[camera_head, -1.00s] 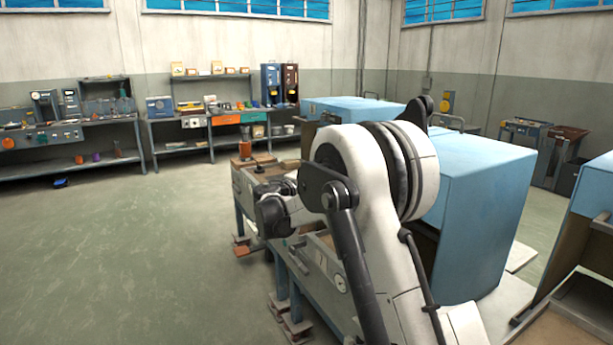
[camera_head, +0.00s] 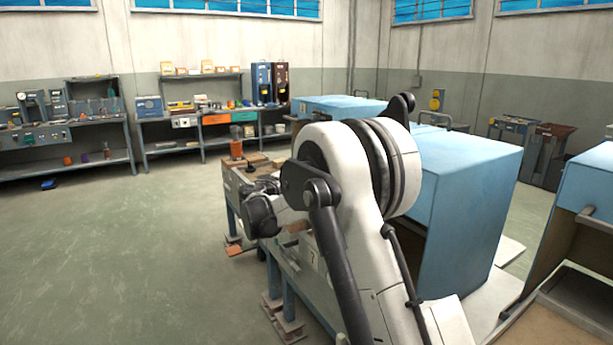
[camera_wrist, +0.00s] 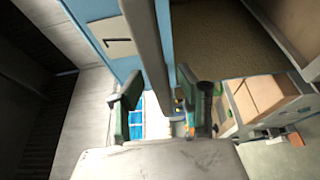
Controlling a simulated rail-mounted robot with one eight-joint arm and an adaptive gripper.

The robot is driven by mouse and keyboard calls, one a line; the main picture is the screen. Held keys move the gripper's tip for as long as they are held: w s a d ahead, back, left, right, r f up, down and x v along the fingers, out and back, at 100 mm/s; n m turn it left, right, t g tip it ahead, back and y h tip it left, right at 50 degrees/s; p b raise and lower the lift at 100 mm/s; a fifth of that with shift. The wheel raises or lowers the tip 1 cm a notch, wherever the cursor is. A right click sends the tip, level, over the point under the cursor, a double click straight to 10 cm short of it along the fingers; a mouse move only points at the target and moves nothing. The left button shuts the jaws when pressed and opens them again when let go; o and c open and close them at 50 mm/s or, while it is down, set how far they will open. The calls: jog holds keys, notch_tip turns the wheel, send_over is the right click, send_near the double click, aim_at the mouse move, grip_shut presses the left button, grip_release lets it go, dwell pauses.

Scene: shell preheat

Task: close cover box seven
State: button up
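Blue box seven (camera_head: 465,205) stands right of my arm in the head view, with a dark opening on its near side. A grey bar (camera_wrist: 148,40) runs down the middle of the wrist view. My gripper (camera_wrist: 157,78) is open, with one finger on either side of the bar and gaps visible. I cannot tell how the bar joins the cover. In the head view my arm hides the gripper's fingers.
Another blue box (camera_head: 590,190) stands open at the right edge, and one more (camera_head: 335,108) stands behind my arm. Workbenches with tools (camera_head: 215,125) line the back wall.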

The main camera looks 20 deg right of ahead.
jog(key=v, duration=1.2)
jog(key=s+d+r+m+g+y+p, duration=0.1)
jog(key=s+d+m+g+y, duration=0.2)
jog(key=s, duration=0.8)
jog(key=s+d+r+y, duration=0.1)
jog(key=s+d+y, duration=0.3)
jog(key=s, duration=0.7)
jog(key=s+a+f+m+y, duration=0.2)
jog(key=s+a+f+y, duration=0.1)
jog(key=s, duration=0.9)
jog(key=s+a+f+m+y+p, duration=0.1)
jog(key=s+a+f+y, duration=0.3)
jog(key=s, duration=0.8)
jog(key=shift+s+a+f+m+y, duration=0.15)
jog(key=shift+s+a+m+y, duration=0.1)
jog(key=shift+m+y, duration=0.2)
